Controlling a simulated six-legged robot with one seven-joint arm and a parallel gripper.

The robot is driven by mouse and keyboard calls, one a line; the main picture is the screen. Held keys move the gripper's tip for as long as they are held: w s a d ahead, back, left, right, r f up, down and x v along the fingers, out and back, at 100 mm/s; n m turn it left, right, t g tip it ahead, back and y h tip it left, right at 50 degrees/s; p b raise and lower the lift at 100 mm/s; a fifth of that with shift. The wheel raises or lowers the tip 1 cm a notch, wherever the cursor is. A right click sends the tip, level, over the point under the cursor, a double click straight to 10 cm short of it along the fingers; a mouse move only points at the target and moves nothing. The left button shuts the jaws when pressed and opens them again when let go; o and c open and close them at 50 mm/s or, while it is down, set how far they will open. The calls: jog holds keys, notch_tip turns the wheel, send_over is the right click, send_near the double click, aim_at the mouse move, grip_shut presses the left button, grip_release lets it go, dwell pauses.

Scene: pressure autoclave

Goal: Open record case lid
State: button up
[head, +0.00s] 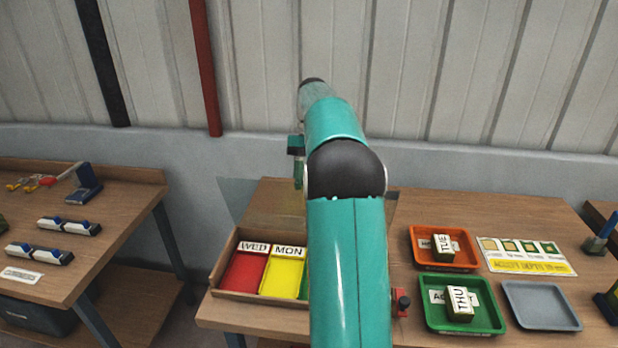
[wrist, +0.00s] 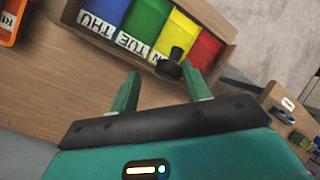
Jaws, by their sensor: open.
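The record case (head: 222,268) is a shallow wooden tray at the left of the bench, with red WED and yellow MON compartments and part of a green one showing. The wrist view shows its wooden wall (wrist: 213,14) and also a blue THU compartment. A clear, see-through panel, apparently the lid (head: 236,196), stands raised and tilted behind the case. A black knob (wrist: 174,66) shows near the fingertips, closer to the right finger. My gripper (wrist: 162,72) is open; contact with the knob cannot be told. My arm hides the case's right part in the head view.
An orange tray (head: 416,256) holds a TUE block, and a green tray (head: 432,322) a THU block. A grey tray (head: 541,304) looks empty. A red clamp-like part (head: 401,302) is beside my arm. A second bench (head: 120,215) stands left, across a gap.

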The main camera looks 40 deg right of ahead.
jog(key=shift+w+r, duration=0.1)
jog(key=shift+r, duration=0.05)
dwell(0.3)
jog(key=s+a+r, duration=0.1)
jog(key=r, duration=0.2)
jog(key=s+a+r, duration=0.1)
jog(key=r, duration=0.2)
jog(key=s+a+r, duration=0.1)
jog(key=s+r, duration=0.1)
jog(key=r, duration=0.1)
jog(key=shift+s+a+r, duration=0.1)
jog(key=shift+a+r, duration=0.1)
jog(key=s+a+r, duration=0.3)
jog(key=s+a, duration=0.2)
jog(key=s, duration=0.2)
jog(key=shift+a+r, duration=0.15)
jog(key=shift+r, duration=0.15)
